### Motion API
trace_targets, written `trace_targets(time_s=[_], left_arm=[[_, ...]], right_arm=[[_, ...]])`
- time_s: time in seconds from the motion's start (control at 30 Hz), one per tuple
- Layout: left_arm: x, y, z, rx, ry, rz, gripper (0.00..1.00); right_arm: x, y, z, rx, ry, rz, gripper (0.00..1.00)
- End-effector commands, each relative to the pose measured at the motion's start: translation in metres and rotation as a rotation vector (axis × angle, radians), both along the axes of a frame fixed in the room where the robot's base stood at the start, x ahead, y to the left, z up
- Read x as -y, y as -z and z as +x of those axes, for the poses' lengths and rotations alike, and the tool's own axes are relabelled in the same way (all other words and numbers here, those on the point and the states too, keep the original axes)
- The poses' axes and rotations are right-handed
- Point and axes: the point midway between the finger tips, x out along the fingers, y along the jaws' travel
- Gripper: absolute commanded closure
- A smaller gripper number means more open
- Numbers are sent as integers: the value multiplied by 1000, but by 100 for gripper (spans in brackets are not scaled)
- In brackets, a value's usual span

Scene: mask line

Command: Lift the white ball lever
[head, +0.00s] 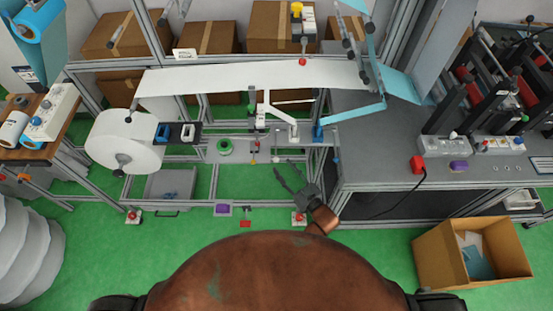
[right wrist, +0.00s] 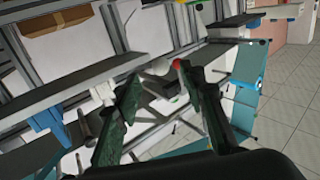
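A small white ball (right wrist: 161,67) shows in the right wrist view, between and beyond my fingertips, with a red ball (right wrist: 177,64) close to its right. In the head view a small pale knob (head: 276,160) on the machine frame, just beyond my fingers, looks like the same white ball lever, but it is too small to be sure. My right gripper (head: 286,172) is open and empty, its two fingers spread toward the frame. It also shows in the right wrist view (right wrist: 156,80), apparently short of the ball. My left gripper is not in view.
A white material roll (head: 124,141) feeds a web (head: 250,78) across the machine. An open cardboard box (head: 440,257) is on the green floor. Metal frame bars surround the lever area.

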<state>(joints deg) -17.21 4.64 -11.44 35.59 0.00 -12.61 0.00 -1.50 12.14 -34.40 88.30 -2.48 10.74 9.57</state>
Motion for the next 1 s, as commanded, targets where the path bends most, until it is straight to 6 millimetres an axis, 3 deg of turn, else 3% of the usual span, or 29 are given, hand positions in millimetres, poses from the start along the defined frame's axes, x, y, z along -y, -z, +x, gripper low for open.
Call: trace_targets(time_s=[0.3, 0.7, 1.0], left_arm=[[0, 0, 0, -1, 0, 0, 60], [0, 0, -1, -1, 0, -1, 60], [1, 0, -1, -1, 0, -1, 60]], right_arm=[[-28, 0, 39, 1, 0, -1, 62], [-33, 1, 47, -1, 1, -1, 62], [-33, 1, 46, -1, 0, -1, 82]])
